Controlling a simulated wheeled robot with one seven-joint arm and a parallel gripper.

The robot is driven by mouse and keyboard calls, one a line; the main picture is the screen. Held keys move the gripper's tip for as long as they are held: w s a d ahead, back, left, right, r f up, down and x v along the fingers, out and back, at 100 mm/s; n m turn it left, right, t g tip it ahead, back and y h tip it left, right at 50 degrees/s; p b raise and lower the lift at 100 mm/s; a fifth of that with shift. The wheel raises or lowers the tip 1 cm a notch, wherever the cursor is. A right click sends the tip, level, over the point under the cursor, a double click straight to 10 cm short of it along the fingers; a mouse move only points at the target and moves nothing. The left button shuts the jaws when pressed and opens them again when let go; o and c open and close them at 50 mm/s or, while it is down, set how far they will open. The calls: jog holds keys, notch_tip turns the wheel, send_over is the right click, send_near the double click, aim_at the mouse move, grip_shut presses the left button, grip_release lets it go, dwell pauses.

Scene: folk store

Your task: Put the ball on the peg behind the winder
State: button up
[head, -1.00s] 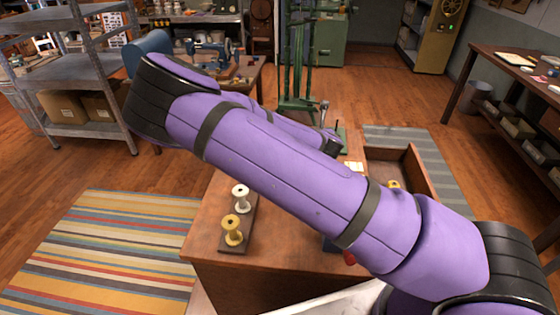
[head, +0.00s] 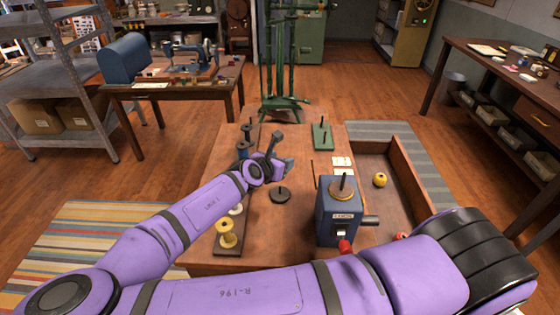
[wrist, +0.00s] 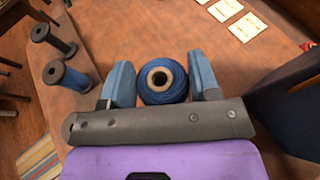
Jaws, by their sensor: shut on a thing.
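A blue ball of yarn with a pale hollow core (wrist: 176,69) sits between the fingers of my gripper (wrist: 163,84) in the wrist view. My gripper (head: 284,165) is over the table's left middle in the head view, where the ball is hidden by the hand. The winder (head: 326,219) is a blue box with a disc and upright pin on top, at the table's near right. Behind it, a green base with an upright peg (head: 322,137) stands near the far edge. The peg appears bare and lies right of and beyond my gripper.
A yellow ball (head: 380,180) lies in the wooden tray (head: 405,165) right of the winder. Spools (head: 226,235) stand along the left edge. A dark disc (head: 280,195) lies left of the winder, and pale cards (head: 342,161) lie between winder and peg.

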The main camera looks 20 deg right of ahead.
jog(key=shift+f, duration=1.9)
jog(key=shift+s+f, duration=0.1)
jog(key=shift+f, duration=0.2)
jog(key=shift+f, duration=2.35)
jog(key=o, duration=1)
jog(key=shift+a, duration=0.1)
jog(key=v, duration=1)
jog(key=shift+s+a+r, duration=0.15)
jog(key=shift+s+a, duration=0.05)
